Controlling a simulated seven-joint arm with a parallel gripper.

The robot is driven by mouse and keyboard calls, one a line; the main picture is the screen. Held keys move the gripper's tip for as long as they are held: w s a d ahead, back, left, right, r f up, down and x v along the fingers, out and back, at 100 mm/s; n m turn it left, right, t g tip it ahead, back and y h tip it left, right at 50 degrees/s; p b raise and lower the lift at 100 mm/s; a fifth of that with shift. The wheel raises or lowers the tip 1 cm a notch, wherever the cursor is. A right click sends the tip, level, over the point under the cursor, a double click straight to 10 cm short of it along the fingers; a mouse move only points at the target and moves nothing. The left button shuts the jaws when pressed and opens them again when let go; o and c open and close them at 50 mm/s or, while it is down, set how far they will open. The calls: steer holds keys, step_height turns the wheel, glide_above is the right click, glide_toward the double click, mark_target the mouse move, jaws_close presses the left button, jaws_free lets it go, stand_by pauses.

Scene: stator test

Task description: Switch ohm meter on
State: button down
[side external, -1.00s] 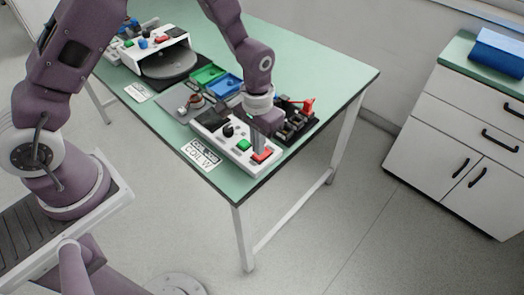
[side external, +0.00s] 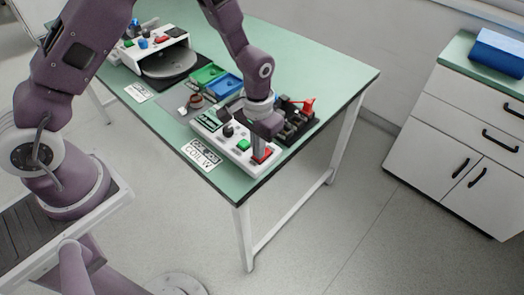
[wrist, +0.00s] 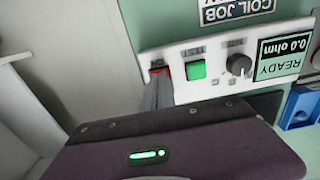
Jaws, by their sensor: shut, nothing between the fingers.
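The ohm meter (side external: 235,143) is a white box near the table's front corner. Its display (wrist: 283,63) is lit and reads READY and 0.0 ohm in the wrist view. Beside the display are a black knob (wrist: 238,65) and a green TEST button (wrist: 195,70). A red switch (side external: 262,155) sits at the box's end; in the wrist view only its edge (wrist: 158,71) shows, behind my fingers. My gripper (side external: 259,154) is shut and empty, pointing down with its fingertips at the red switch. I cannot tell whether they touch it.
Another white device with a grey disc (side external: 168,62) stands at the back left.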

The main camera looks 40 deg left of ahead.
steer(key=shift+r, duration=3.5)
step_height(320, 180, up, 9)
steer(key=t, duration=0.1)
glide_above(249, 160)
steer(key=s+a+r+t, duration=0.2)
steer(key=s+r, duration=0.5)
steer(key=r, duration=0.2)
steer(key=s+a+r+t, duration=0.1)
steer(key=s+r, duration=0.1)
steer(key=s, duration=0.4)
steer(key=s+a+r+t, duration=0.1)
steer(key=s+a, duration=0.1)
steer(key=s, duration=0.4)
steer(key=shift+s+r+t, duration=0.3)
steer(key=shift+s+r, duration=0.05)
steer(key=shift+r, duration=0.05)
